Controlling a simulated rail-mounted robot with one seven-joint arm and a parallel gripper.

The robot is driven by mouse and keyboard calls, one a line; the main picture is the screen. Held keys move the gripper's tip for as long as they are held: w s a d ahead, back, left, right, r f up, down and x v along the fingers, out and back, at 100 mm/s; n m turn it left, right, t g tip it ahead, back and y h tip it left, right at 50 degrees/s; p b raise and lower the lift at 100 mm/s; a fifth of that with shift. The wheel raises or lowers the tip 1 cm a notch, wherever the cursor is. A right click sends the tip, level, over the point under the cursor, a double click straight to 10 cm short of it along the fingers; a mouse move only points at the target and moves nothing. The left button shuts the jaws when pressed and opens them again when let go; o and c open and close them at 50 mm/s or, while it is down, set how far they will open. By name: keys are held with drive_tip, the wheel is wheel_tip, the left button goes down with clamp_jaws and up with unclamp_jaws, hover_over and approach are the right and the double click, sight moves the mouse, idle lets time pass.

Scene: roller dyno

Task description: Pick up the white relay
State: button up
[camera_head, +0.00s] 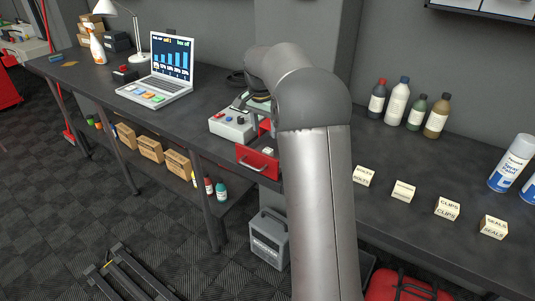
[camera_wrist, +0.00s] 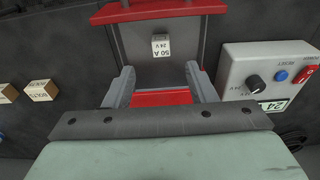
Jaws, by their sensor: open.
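The white relay (camera_wrist: 161,46), with a "50 A 24 V" label, lies on the grey floor of an open red drawer (camera_wrist: 158,11) in the wrist view. In the head view the small white relay (camera_head: 268,151) shows inside the red drawer (camera_head: 256,162), below the bench top. My gripper (camera_wrist: 160,82) is open, with its two grey fingers apart and nothing between them but a view of red drawer surface. The relay appears beyond the fingertips, roughly centred between them and apart from them. In the head view my arm hides most of the gripper.
A grey control box (camera_wrist: 268,75) with a knob and buttons is beside the drawer; it also shows in the head view (camera_head: 232,125). Labelled small boxes (camera_head: 447,208) and bottles (camera_head: 397,103) stand on the bench at right. A laptop (camera_head: 165,75) is at left.

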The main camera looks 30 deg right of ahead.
hover_over(268, 150)
drive_tip(key=a, duration=0.1)
drive_tip(key=f, duration=0.4)
drive_tip(key=shift+s+f, duration=0.15)
drive_tip(key=shift+s, duration=0.2)
drive_tip(key=shift+w+d+f+p, duration=0.15)
drive_tip(key=shift+f+p, duration=0.15)
drive_tip(key=shift+f, duration=0.55)
drive_tip(key=shift+w+d+f+p, duration=0.1)
drive_tip(key=shift+f+p, duration=0.15)
drive_tip(key=shift+f, duration=0.65)
drive_tip(key=shift+w+d+f+p, duration=0.15)
drive_tip(key=shift+f+p, duration=0.15)
drive_tip(key=shift+f, duration=0.55)
drive_tip(key=shift+s, duration=0.1)
drive_tip(key=c, duration=1.1)
